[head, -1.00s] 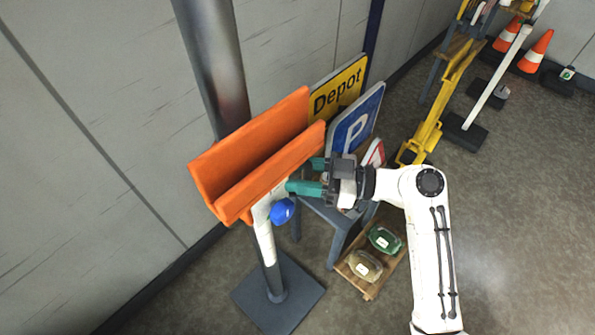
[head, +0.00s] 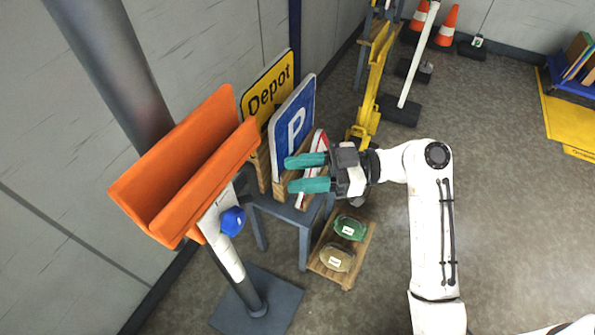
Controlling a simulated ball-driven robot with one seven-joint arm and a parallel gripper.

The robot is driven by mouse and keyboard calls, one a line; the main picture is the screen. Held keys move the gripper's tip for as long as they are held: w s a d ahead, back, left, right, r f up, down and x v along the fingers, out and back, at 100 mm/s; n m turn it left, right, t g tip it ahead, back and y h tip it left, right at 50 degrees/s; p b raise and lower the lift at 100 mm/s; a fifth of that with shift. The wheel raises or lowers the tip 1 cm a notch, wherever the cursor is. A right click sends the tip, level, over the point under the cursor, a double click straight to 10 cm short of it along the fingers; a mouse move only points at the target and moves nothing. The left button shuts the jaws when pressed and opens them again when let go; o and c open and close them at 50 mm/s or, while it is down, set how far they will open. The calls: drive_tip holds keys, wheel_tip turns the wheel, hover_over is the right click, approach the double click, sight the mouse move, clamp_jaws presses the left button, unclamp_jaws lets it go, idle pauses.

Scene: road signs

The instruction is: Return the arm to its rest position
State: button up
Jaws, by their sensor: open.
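My gripper (head: 306,173) has teal fingers that are apart, with nothing between them. It points left, in front of the blue P sign (head: 293,128) and a red-edged sign (head: 313,168) in the wooden rack. My white arm runs down the right of the middle of the view. An orange trough (head: 190,167) on a post stands to the left of my gripper, clear of the fingertips. A blue knob (head: 232,221) sits on the post's white tube below the trough.
A yellow Depot sign (head: 267,92) stands behind the P sign. A wooden tray (head: 348,272) with a green and a tan item lies on the floor below. A yellow stand (head: 368,110), a white pole (head: 418,55) and traffic cones (head: 447,25) are at the back.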

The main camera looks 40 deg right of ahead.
idle(0.3)
drive_tip(key=s+a+f+m+g+h, duration=0.2)
drive_tip(key=a+f+m+g+h, duration=0.15)
drive_tip(key=f, duration=0.65)
drive_tip(key=s+f+m+g+h, duration=0.4)
drive_tip(key=s+f+m+h, duration=0.15)
drive_tip(key=s+f, duration=0.35)
drive_tip(key=s+d+f+m+g+h, duration=0.1)
drive_tip(key=s+d+g+h, duration=0.1)
drive_tip(key=s+h, duration=0.3)
drive_tip(key=shift+s+d+f+m, duration=0.3)
drive_tip(key=shift+s+d+m, duration=0.15)
drive_tip(key=shift+d, duration=0.4)
drive_tip(key=shift+g, duration=0.25)
